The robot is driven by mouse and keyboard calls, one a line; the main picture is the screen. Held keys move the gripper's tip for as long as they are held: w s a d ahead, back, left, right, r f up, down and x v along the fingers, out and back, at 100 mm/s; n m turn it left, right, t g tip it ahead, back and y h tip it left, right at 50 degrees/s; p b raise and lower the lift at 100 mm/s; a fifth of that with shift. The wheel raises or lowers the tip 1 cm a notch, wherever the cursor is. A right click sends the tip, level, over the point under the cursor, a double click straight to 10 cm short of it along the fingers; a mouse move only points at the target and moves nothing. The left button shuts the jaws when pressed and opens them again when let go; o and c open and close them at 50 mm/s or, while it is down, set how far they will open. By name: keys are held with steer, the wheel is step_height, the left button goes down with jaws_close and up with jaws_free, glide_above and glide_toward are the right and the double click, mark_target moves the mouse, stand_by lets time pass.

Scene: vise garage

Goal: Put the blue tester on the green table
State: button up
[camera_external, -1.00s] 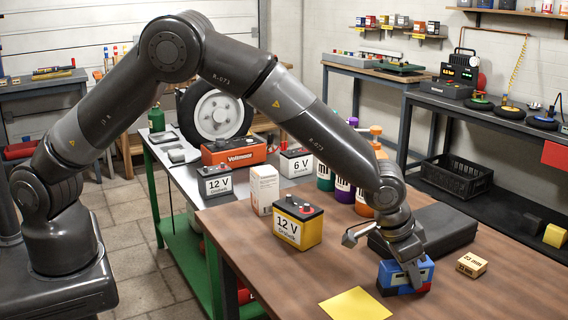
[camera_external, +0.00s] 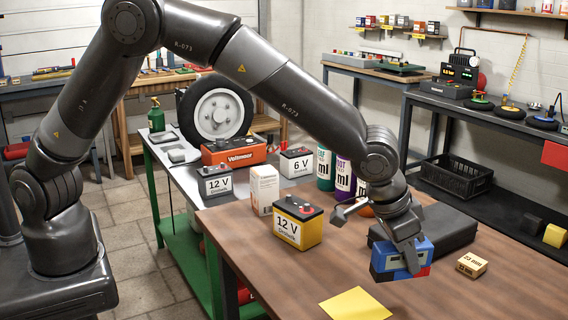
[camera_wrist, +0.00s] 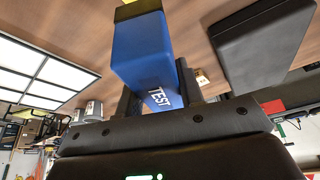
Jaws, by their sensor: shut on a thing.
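The blue tester (camera_external: 388,258) has a red and black lower part. My gripper (camera_external: 404,262) is shut on it and holds it just above the brown wooden table. In the wrist view the blue tester (camera_wrist: 150,58) sits between my fingers with "TEST" on its face. The green table (camera_external: 178,235) has green legs, a green lower shelf and a grey top. It stands left of the brown table, some way from my gripper. Its top carries a 12 V battery, a red-orange Voltmeur box and a 6 V battery.
On the brown table (camera_external: 460,295) stand a yellow 12 V battery (camera_external: 297,222), a white box (camera_external: 264,190) and bottles (camera_external: 343,178). A black case (camera_external: 445,228) lies behind the tester. A small tan block (camera_external: 471,265) and a yellow sheet (camera_external: 355,304) lie nearby. The green table's front-left top looks clear.

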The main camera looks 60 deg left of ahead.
steer(key=s+d+r, duration=0.2)
steer(key=s+r, duration=0.1)
steer(key=s, duration=0.2)
steer(key=shift+s+d+r, duration=0.25)
steer(key=shift+d+r, duration=0.1)
steer(key=w+a+r+n, duration=0.1)
steer(key=w+a+r, duration=0.15)
steer(key=a, duration=0.35)
steer(key=w+a+r, duration=0.2)
steer(key=w+a, duration=0.1)
steer(key=a, duration=0.3)
steer(key=a+r+n, duration=0.1)
steer(key=a+r, duration=0.2)
steer(key=a, duration=0.8)
steer(key=a+r+n+y, duration=0.1)
steer(key=a+r, duration=0.2)
steer(key=a, duration=0.9)
steer(key=a+r+n, duration=0.1)
steer(key=a+r, duration=0.3)
steer(key=a, duration=0.8)
steer(key=shift+s+a+y, duration=0.25)
steer(key=shift+s+y, duration=0.15)
steer(key=shift+s, duration=0.05)
